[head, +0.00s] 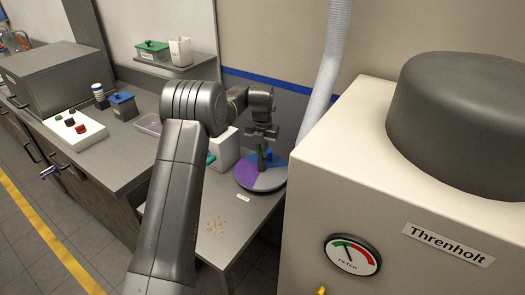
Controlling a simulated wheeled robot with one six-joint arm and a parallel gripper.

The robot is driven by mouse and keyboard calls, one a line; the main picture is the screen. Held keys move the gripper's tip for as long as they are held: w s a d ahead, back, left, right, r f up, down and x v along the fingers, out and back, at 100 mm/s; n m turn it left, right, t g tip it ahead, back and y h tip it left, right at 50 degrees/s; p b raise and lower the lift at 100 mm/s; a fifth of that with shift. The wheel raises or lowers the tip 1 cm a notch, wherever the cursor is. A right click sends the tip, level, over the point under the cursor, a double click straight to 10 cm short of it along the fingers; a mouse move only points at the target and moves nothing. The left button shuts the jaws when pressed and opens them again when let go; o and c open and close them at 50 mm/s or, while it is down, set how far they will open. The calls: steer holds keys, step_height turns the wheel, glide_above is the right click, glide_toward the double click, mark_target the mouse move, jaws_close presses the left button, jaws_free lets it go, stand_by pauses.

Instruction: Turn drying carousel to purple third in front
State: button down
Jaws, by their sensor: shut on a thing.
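The drying carousel (270,181) is a round turntable on the low bench, partly behind the beige machine. Its top shows a purple third (246,170) on the left, a grey third toward the front right and a blue third at the back right. A small dark upright post (262,163) stands on it near the middle. My gripper (262,151) points down over the carousel and is shut on this post. The fingertips are small, and the exact grip is hard to make out.
A large beige machine (370,190) with a dial stands close on the right. A white box (224,150) is left of the carousel. A pale hose (326,70) hangs behind.

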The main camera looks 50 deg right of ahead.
steer(key=shift+d+r, duration=0.1)
steer(key=shift+r, duration=0.05)
steer(key=c, duration=1.5)
jaws_free()
step_height(320, 180, up, 14)
steer(key=shift+f+b, duration=0.15)
steer(key=shift+b, duration=0.7)
